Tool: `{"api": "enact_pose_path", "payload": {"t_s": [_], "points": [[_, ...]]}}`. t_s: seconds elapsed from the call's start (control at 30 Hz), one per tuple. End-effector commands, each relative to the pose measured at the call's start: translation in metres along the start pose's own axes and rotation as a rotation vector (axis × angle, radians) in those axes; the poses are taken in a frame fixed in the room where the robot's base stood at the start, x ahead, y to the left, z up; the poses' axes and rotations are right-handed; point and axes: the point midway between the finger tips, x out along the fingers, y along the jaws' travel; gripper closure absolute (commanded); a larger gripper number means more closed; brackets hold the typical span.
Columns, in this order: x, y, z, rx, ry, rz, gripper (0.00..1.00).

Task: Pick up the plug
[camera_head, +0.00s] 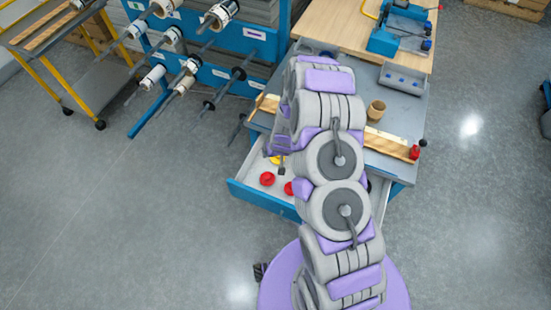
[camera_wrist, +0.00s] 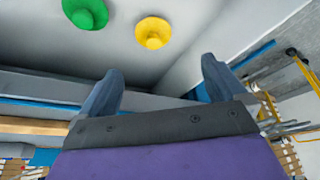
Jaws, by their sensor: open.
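Several coloured plugs lie in an open drawer (camera_head: 247,190). In the head view I see a red plug (camera_head: 267,179), another red plug (camera_head: 289,188) and part of a yellow plug (camera_head: 275,160) beside my gripper. In the wrist view a green plug (camera_wrist: 85,13) and the yellow plug (camera_wrist: 153,33) lie on the pale drawer floor, beyond my fingertips. My gripper (camera_wrist: 161,72) is open, with nothing between its fingers. It is over the drawer, apart from the plugs in the wrist view. The green plug is not visible in the head view; my arm hides part of the drawer.
The drawer belongs to a grey workbench (camera_head: 390,165) with a wooden strip, a brown roll (camera_head: 376,109) and a red item (camera_head: 415,152) on top. A blue rack (camera_head: 215,75) with rolls on rods stands to the left. Open floor lies at left and right.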

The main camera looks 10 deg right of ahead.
Motion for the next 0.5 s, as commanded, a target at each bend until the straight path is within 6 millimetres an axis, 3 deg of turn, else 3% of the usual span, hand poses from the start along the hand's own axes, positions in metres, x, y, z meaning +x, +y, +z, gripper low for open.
{"api": "enact_pose_path", "payload": {"t_s": [0.3, 0.5], "points": [[0.051, 0.003, 0.0, 0.002, 0.001, -0.003, 0.02], [0.065, 0.0, 0.001, 0.0, -0.001, 0.0, 0.02]]}}
